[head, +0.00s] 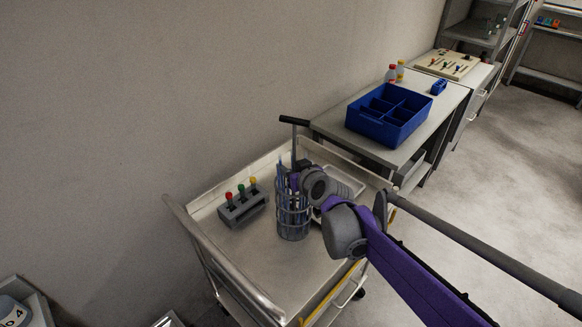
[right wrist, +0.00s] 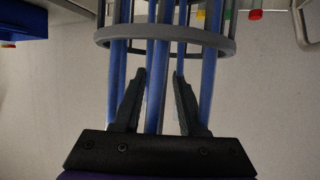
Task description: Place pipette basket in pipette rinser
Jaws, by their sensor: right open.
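The pipette basket (head: 292,222) is a grey round wire cage standing upright on the metal cart, with blue pipettes (head: 281,174) sticking up from it. A black T-shaped handle (head: 294,120) rises above it. My right gripper (head: 292,182) is at the basket's upper part, its arm coming in from the right; its fingers are mostly hidden in the head view. In the right wrist view the right gripper (right wrist: 159,76) is open, with a blue pipette (right wrist: 155,100) seen between its fingers and a basket ring (right wrist: 165,38) beyond. I cannot pick out the pipette rinser. My left gripper is not in view.
The cart (head: 240,262) also carries a grey rack (head: 243,208) with red, green and yellow-topped items, and a tray (head: 350,184) partly behind my arm. A blue divided box (head: 389,115) stands on the table behind. The cart's front left is clear.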

